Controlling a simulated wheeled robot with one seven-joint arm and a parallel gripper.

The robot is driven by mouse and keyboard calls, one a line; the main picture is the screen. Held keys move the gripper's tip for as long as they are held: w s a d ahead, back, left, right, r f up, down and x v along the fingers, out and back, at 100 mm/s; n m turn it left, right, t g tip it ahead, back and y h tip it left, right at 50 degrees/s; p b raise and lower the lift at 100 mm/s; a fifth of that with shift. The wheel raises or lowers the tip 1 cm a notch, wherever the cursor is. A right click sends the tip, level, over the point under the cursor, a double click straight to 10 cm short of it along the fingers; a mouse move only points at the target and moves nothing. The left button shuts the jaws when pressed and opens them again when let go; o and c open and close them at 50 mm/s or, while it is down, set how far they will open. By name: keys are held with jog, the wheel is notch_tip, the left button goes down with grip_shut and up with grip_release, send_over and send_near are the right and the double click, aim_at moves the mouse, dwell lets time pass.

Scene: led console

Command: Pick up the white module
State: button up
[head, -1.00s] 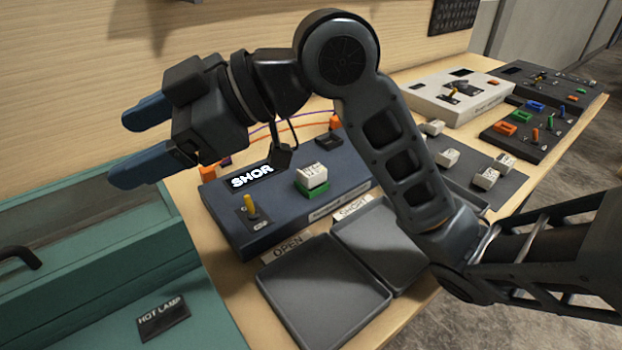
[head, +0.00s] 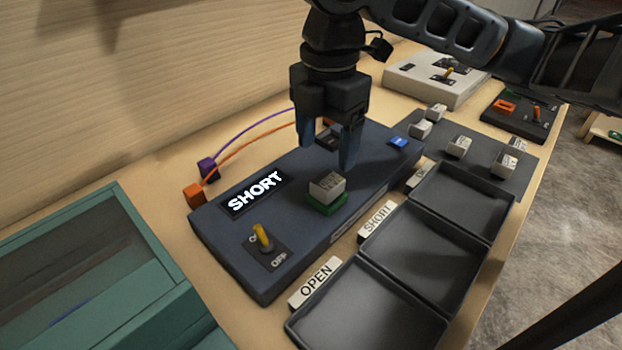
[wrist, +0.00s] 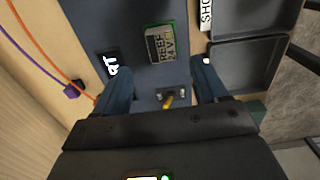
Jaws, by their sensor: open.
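A white module (head: 327,184) with dark print sits in a green socket (head: 328,205) on the dark blue console (head: 225,237), whose display (head: 256,193) reads SHORT. My gripper (head: 328,152) points down above and slightly behind the module, open and empty, apart from it. In the wrist view the module (wrist: 160,47) lies ahead of the gap between my two blue fingers (wrist: 161,78). Several similar white modules (head: 459,146) stand on a dark mat at the right. The console's yellow toggle switch (head: 263,238) stands at its near left.
Dark trays (head: 365,312) labelled OPEN and SHORT, plus one more, lie right of the console. Orange and purple cables (head: 240,140) run behind it. A teal box (head: 95,270) stands at the left. A white console (head: 430,85) stands at the back right.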

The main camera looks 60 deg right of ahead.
aim_at(327, 180)
jog(key=f, duration=0.7)
jog(key=shift+s+d+f, duration=0.2)
jog(key=shift+f, duration=0.05)
jog(key=c, duration=1.2)
